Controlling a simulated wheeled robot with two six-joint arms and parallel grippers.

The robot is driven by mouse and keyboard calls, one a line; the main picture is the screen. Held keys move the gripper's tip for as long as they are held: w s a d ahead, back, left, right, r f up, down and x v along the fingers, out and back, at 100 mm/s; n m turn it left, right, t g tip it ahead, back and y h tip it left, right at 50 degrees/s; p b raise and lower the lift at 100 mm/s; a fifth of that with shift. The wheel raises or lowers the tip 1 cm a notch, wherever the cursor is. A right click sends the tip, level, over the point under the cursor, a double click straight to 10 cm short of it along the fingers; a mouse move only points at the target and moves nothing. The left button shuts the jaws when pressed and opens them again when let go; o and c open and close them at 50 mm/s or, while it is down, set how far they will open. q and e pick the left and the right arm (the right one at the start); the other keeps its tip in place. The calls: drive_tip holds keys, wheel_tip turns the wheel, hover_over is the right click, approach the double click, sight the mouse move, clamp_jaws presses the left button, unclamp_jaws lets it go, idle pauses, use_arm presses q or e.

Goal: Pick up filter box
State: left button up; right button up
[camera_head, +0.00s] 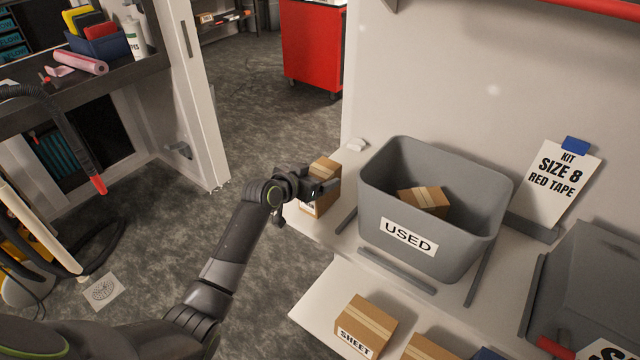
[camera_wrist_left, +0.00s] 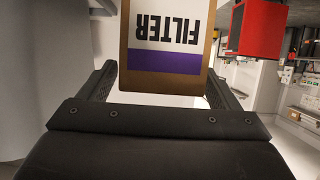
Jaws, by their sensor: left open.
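The filter box (camera_head: 323,172) is a brown cardboard box at the left end of the bench top, partly hidden behind my left gripper (camera_head: 322,187) in the head view. In the left wrist view the filter box (camera_wrist_left: 167,45) shows its white "FILTER" label, upside down, with a purple band below. My left gripper is open, with a finger (camera_wrist_left: 100,80) on each side of the box's near end. I cannot tell whether either finger touches it. My right gripper is not in view.
A grey "USED" bin (camera_head: 425,240) holding a cardboard box (camera_head: 424,201) stands just right of the filter box. A "SHEET" box (camera_head: 366,326) sits on the lower shelf (camera_head: 318,300). A red cabinet (camera_head: 312,48) stands far back.

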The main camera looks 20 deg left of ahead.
use_arm(q)
drive_tip(key=shift+x, duration=0.9)
drive_tip(key=c, duration=1.5)
drive_tip(key=shift+r, duration=0.1)
